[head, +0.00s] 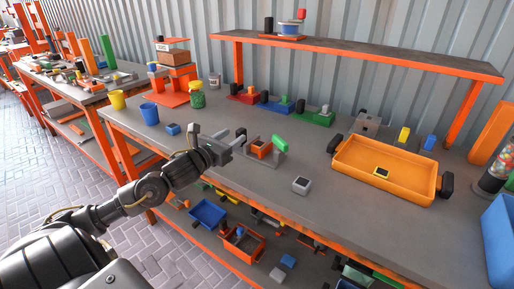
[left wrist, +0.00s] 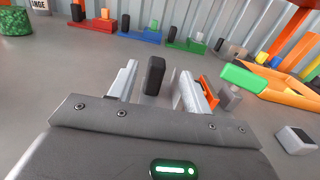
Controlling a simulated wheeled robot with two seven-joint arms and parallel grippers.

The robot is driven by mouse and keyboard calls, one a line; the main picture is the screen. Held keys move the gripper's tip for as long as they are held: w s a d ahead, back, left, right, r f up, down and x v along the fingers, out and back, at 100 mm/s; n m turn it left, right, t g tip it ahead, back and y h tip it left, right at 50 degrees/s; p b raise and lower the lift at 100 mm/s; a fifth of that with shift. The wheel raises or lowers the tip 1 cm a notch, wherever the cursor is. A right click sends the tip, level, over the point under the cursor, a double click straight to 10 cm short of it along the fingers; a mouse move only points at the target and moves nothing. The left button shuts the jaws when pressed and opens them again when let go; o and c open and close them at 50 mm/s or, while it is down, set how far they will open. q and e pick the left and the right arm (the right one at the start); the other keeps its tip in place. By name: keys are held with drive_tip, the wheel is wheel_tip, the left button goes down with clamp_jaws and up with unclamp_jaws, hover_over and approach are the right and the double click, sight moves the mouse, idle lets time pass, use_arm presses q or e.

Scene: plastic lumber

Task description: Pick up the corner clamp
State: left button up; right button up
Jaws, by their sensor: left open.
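What looks like the corner clamp (head: 260,150) stands on the grey bench top, with an orange body, grey parts and a green handle (head: 280,143). In the left wrist view its green handle (left wrist: 244,78) is right of the fingers, and its orange part (left wrist: 210,91) is partly hidden behind the right finger. My left gripper (head: 233,137) is open just left of the clamp, low over the bench. In the left wrist view a black upright grip (left wrist: 155,76) appears between the open fingers (left wrist: 158,88); I cannot tell whether it belongs to the clamp. My right gripper is out of view.
A small grey block (head: 301,185) lies right of the clamp. An orange tray (head: 350,165) stands further right. Red, blue and green clamp-like tools (head: 314,116) line the back under an orange-edged shelf (head: 380,62). Cups (head: 149,114) stand at left. The bench's front edge is close.

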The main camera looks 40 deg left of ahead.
sight(238, 132)
use_arm(q)
drive_tip(key=shift+w, duration=0.7)
drive_tip(key=w, duration=0.2)
drive_tip(key=w+p, duration=0.1)
drive_tip(key=w, duration=0.1)
drive_tip(key=shift+w+a+f, duration=0.15)
drive_tip(key=shift+a+f, duration=0.05)
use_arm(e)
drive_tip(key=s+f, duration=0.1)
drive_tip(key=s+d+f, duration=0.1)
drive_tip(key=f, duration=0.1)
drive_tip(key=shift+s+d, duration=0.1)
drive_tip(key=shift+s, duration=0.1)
use_arm(q)
clamp_jaws()
drive_tip(key=shift+r, duration=0.1)
